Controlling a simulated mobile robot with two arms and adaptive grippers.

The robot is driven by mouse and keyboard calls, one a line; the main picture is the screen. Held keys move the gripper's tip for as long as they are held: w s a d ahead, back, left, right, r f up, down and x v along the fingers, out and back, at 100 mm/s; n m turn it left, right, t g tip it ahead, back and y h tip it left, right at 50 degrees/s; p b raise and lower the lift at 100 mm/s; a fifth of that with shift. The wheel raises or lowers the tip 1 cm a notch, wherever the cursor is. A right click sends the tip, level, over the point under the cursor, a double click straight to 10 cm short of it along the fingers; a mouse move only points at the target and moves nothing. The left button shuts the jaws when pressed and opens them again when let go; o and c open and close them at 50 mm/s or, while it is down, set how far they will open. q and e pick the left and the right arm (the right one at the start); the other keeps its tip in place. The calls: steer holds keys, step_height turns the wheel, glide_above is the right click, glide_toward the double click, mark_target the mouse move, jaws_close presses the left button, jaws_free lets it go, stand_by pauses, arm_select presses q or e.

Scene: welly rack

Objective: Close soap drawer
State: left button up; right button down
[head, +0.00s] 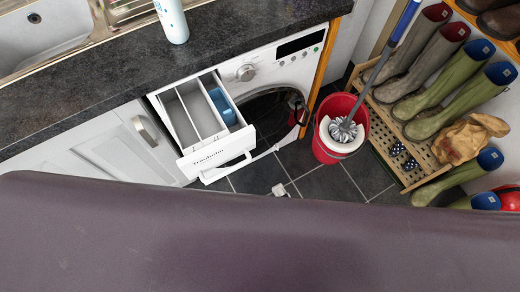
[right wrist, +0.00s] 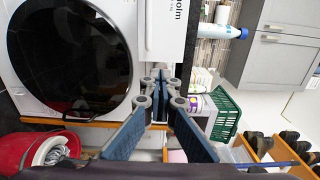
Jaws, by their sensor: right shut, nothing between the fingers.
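The soap drawer (head: 217,152) of the white washing machine (head: 268,67) is pulled out in the head view. Its compartments show, with a blue insert (head: 222,106) in one, and its front has lettering and a handle. In the right wrist view the lettered drawer front (right wrist: 166,28) stands beyond the fingers. My right gripper (right wrist: 160,84) is shut and empty, its fingertips together near the drawer front; I cannot tell whether they touch it. In the head view only a small pale part of it (head: 281,190) shows, below and right of the drawer. My left gripper is not in view.
A broad dark purple surface (head: 250,240) fills the near part of the head view and hides what lies below. A red bucket (head: 327,151) with a mop stands right of the machine, beside the welly rack (head: 386,148). Dark tiled floor (head: 325,188) is free between.

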steer(key=b, duration=0.2)
glide_toward(250, 143)
steer(key=x, duration=0.5)
steer(key=shift+w+a, duration=0.1)
steer(key=shift+w, duration=0.15)
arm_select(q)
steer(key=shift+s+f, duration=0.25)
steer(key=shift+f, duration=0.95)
arm_select(e)
steer(key=shift+x, duration=0.75)
